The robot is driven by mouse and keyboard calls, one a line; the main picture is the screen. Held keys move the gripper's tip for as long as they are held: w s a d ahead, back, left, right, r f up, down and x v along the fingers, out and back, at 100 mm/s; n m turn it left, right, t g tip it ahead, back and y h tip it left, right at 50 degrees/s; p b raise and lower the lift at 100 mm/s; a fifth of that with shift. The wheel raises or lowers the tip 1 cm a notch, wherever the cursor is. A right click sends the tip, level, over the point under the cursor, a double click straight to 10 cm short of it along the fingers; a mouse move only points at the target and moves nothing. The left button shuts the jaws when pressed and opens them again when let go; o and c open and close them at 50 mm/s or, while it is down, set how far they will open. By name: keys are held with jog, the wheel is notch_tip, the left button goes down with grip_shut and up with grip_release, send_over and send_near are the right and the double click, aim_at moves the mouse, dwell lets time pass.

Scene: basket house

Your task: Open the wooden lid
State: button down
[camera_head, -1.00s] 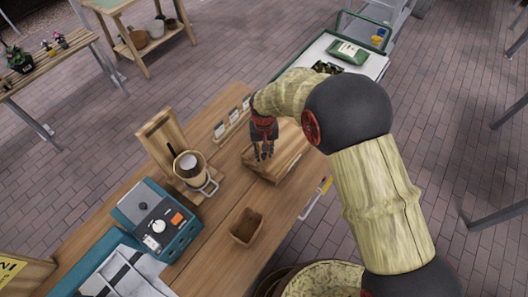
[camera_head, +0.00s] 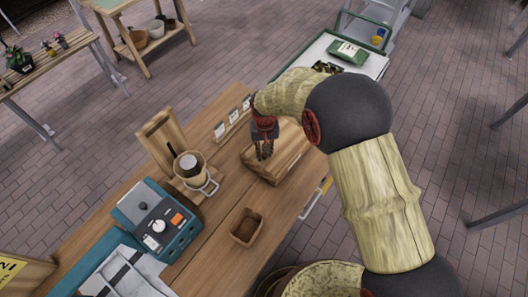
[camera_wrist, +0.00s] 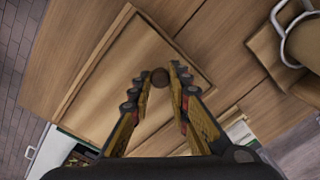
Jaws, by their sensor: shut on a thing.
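The wooden box (camera_head: 268,175) stands on the wooden table, with the flat wooden lid (camera_head: 288,143) on top. In the wrist view the lid (camera_wrist: 112,92) is a square panel with a small round brown knob (camera_wrist: 160,75). My gripper (camera_head: 264,153) is over the lid in the head view, pointing down. In the wrist view, my gripper (camera_wrist: 161,80) has its fingertips on either side of the knob and is shut on it. The lid lies flat on the box, and I see no gap under it.
A cup on a wooden stand (camera_head: 190,168) and a teal device (camera_head: 155,222) stand to the left. A small empty wooden tray (camera_head: 246,228) lies nearer. Label holders (camera_head: 232,117) stand behind the box. Bare tabletop (camera_head: 215,215) lies between these things.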

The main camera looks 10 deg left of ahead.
jog(key=w+d, duration=0.2)
jog(key=w, duration=0.4)
jog(key=w+d+b, duration=0.1)
jog(key=w+d, duration=0.2)
jog(key=w, duration=0.3)
jog(key=w+d+b, duration=0.1)
jog(key=w+d, duration=0.2)
jog(key=w, duration=0.3)
jog(key=shift+d, duration=0.25)
jog(key=c, duration=1.8)
grip_release()
jog(key=shift+o, duration=0.7)
jog(key=shift+s, duration=0.1)
notch_tip(320, 180, up, 12)
